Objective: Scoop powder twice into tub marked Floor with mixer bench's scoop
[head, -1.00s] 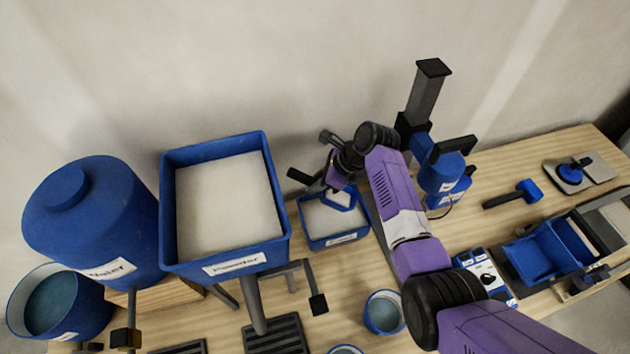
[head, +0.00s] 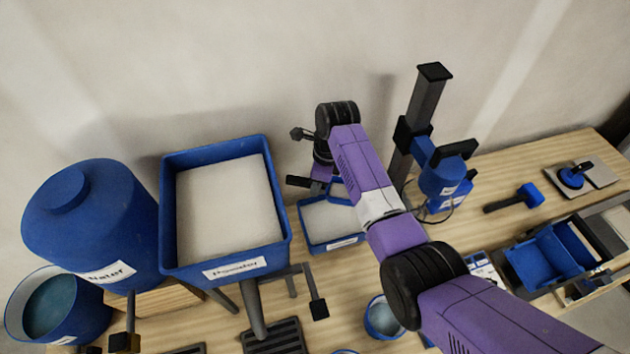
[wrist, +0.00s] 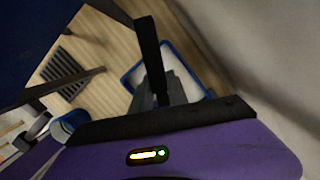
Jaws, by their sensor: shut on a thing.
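My gripper (head: 324,183) is shut on the scoop; the scoop's black handle (wrist: 150,55) stands out between the grey fingers (wrist: 160,98) in the wrist view. In the head view, part of the blue scoop (head: 339,190) shows at the back of a small blue powder box (head: 333,245). My arm partly covers it, and I cannot tell whether it touches the powder or what it holds. The box holds white powder and has a label too small to read. A round blue tub (head: 383,318) stands in front, partly hidden by my arm. I cannot read any Floor mark.
A large raised bin labelled Powder (head: 236,268) and a Water tank (head: 88,225) stand left. A mixer on a black column (head: 425,105) stands close right of my arm. A mallet (head: 515,198) and blue tray (head: 545,258) lie further right. The wall is close behind.

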